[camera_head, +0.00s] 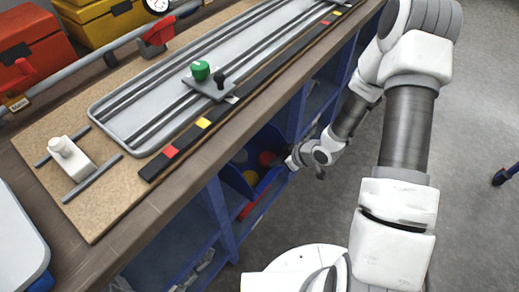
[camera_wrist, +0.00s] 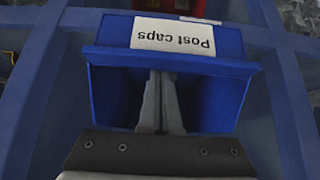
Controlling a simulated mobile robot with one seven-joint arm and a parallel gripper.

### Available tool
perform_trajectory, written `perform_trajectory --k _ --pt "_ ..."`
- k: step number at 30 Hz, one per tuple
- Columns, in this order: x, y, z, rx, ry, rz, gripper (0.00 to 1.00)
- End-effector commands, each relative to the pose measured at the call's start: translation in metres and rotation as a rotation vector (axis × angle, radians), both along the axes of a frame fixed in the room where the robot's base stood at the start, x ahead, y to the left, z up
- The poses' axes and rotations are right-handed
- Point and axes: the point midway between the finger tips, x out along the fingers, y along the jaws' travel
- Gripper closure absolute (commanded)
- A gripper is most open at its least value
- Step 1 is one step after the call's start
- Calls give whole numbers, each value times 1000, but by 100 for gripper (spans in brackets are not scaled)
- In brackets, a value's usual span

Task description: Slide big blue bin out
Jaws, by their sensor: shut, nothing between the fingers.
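A blue bin (camera_wrist: 108,53) with a white "Post caps" label (camera_wrist: 172,36), upside down in the wrist view, sits in a blue shelf compartment. My gripper's fingers (camera_wrist: 160,76) are shut together and empty. They overlap the bin's opening, with their tips close to the inner edge of the labelled front lip. I cannot tell whether they touch it. In the head view, my gripper (camera_head: 290,163) is at the shelf front under the worktop, beside a blue bin (camera_head: 266,182) with yellow and red round things in it. The fingertips are too small to make out there.
The wooden worktop (camera_head: 170,220) overhangs the blue shelf unit (camera_head: 213,215). A board with rails, a green knob (camera_head: 200,70) and a white block (camera_head: 70,158) lies on it. Red (camera_head: 35,50) and yellow cases stand behind.

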Motion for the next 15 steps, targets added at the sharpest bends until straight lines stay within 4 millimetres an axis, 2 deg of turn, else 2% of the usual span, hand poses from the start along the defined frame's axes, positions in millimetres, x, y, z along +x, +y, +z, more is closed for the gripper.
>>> perform_trajectory --k 1,6,15 --pt "-11 -13 1 -2 8 -6 100" --pt "-31 -39 0 -2 6 -4 100" --pt "-38 -47 -1 -1 2 0 100"
